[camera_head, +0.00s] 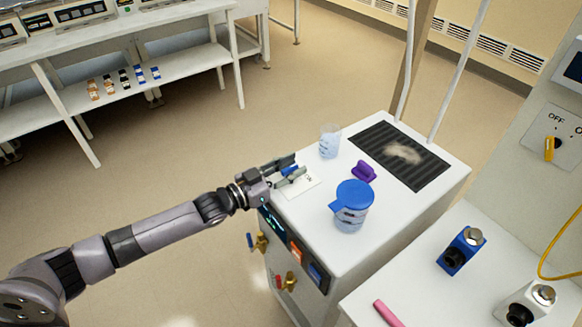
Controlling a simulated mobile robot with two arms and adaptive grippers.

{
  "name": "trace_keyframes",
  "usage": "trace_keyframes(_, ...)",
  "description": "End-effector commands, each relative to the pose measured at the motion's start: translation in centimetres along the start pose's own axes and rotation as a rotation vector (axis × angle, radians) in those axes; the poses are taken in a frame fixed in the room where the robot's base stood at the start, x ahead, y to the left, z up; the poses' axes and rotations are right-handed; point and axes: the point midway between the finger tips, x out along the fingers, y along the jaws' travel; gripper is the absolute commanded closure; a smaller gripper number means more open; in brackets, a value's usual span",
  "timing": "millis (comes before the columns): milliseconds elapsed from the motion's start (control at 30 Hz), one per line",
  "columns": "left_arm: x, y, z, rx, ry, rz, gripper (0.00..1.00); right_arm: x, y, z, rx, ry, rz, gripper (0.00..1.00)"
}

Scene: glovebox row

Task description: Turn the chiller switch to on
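A yellow rotary switch (549,149) sits on a white plate marked OFF on the grey wall panel (546,100) at the right edge. The second label is cut off, and the yellow handle hangs roughly downward. I cannot read any label naming the chiller. My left gripper (299,166) reaches in from the left, far from that switch. Its fingers are apart over a white card (301,188) on the white cabinet's top (300,213). A small blue piece (289,170) shows between the fingers; I cannot tell whether they touch it. My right gripper is not in view.
The cabinet top holds a blue-lidded beaker (351,206), a clear beaker (329,141), a purple piece (364,171) and a dark grille (400,153). A front bench (420,290) carries a blue valve block (462,250) and a pink stick (388,313). Floor left is open.

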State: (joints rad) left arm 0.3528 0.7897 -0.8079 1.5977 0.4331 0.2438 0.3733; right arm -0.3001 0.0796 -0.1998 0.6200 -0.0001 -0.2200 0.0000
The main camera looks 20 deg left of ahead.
Motion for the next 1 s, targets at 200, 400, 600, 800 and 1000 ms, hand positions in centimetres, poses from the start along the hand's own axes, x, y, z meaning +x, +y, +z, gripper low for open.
trace_keyframes(200,-0.4,0.0,0.1,-0.001,-0.001,-0.001,0.70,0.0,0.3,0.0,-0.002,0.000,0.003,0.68)
trace_keyframes(400,-3.4,0.0,0.2,0.000,-0.004,0.000,0.70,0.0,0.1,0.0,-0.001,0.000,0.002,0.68)
trace_keyframes(600,-7.9,0.0,0.3,-0.002,-0.006,-0.001,0.70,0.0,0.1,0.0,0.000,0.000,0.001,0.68)
trace_keyframes(800,-10.8,0.0,0.1,0.000,-0.003,-0.001,0.70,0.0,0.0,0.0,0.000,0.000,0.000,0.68)
trace_keyframes(1000,-12.0,0.0,0.1,0.000,-0.001,0.000,0.70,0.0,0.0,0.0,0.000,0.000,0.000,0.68)
